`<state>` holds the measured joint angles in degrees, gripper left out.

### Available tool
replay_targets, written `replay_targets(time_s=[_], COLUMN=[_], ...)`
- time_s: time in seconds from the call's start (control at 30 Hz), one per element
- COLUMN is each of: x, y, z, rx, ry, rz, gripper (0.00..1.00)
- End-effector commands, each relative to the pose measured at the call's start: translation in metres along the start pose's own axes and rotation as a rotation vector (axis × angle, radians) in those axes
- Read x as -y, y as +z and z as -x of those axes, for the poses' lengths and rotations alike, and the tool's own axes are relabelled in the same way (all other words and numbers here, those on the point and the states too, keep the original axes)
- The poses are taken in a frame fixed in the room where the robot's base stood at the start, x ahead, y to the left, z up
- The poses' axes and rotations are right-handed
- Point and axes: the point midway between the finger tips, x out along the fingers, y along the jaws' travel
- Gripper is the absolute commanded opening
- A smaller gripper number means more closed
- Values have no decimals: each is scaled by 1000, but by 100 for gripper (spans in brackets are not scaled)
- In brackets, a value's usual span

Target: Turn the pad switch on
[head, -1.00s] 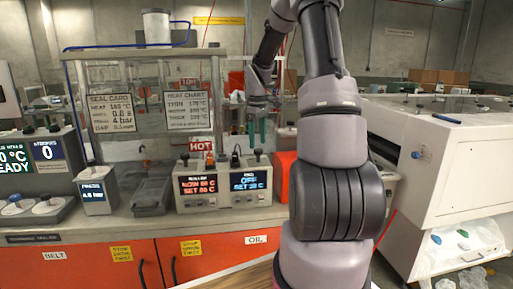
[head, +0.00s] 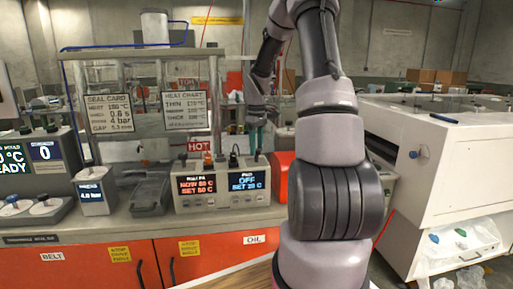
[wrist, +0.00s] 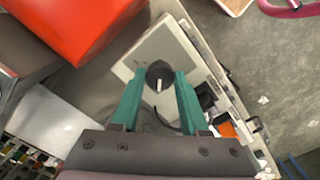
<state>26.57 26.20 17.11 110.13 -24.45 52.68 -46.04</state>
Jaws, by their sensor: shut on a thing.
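The pad unit (head: 248,188) is a light grey box on the bench, right of the roller unit. Its blue display reads OFF and SET 20 C. My gripper (head: 254,142) reaches down over the top of the pad unit. In the wrist view, the teal fingers of my gripper (wrist: 160,78) are shut on a round black knob, the pad switch (wrist: 158,72). A white mark on the knob points down the picture, between the fingers. In the head view the fingers and nearby parts largely hide the knob.
The roller unit (head: 196,190) with an orange display adjoins on the left. An orange switch and black knobs stand close to my gripper in the wrist view. A red box (head: 283,175) is just right of the pad unit. A clear-walled frame with cards stands behind.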

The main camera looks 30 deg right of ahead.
Motion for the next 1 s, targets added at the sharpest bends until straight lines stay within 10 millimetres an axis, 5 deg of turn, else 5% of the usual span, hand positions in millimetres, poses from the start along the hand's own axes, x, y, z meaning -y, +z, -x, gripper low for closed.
replay_targets(time_s=[0.37,1.0], x=[0,0], y=[0,0], z=[0,0], rx=[0,-1], ry=[1,2], rz=[-175,-774], gripper=[0,0])
